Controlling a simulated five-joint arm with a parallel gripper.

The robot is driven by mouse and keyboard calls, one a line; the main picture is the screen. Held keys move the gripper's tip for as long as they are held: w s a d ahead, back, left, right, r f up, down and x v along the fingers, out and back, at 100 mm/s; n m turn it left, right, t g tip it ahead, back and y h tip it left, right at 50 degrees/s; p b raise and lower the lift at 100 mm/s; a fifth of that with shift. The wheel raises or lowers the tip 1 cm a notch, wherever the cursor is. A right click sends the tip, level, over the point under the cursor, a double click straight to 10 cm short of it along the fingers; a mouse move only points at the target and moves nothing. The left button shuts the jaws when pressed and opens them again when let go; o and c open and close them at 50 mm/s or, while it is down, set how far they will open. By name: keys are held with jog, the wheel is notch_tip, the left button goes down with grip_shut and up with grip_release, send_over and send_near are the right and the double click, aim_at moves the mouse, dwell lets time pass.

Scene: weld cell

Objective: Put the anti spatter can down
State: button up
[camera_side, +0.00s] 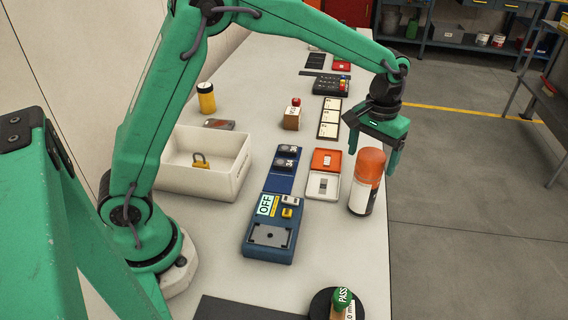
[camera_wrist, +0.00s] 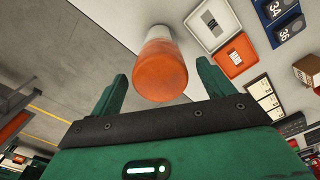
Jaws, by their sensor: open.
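The anti spatter can (camera_side: 364,190), with an orange cap and a white and black body, stands upright on the table near its right edge. My gripper (camera_side: 374,160) is open around or just above the orange cap in the side view. In the wrist view the can (camera_wrist: 160,68) shows beyond and between the spread fingers of my gripper (camera_wrist: 160,85), with floor and table visible on its sides. No finger clearly touches it. The can's lower end is partly hidden behind its cap in the wrist view.
An orange tray (camera_side: 326,160) and a white tray (camera_side: 323,187) lie just left of the can. A blue OFF box (camera_side: 268,258), a white bin (camera_side: 225,190) and a round stand with a green PASS stamp (camera_side: 342,298) are also on the table. The table edge is close on the can's right.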

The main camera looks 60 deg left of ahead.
notch_tip(320, 180, up, 9)
jog(key=shift+r, duration=0.15)
dwell(0.8)
jog(key=s+a+r+t, duration=0.1)
jog(key=s+a+r, duration=0.1)
jog(key=s+a, duration=0.15)
jog(key=s+a+r+m+t, duration=0.1)
jog(key=s+a, duration=0.1)
jog(key=s, duration=0.3)
jog(key=s+a+r+t, duration=0.1)
jog(key=s+a+r, duration=0.1)
jog(key=s, duration=0.3)
jog(key=s+a+f+t, duration=0.1)
jog(key=s+a+f, duration=0.1)
jog(key=s, duration=0.4)
jog(key=s+a+f+m+t, duration=0.1)
jog(key=s+f, duration=0.1)
jog(key=s, duration=0.4)
jog(key=shift+a+f+t, duration=0.2)
jog(key=shift+a+t, duration=0.1)
jog(key=shift+a, duration=0.1)
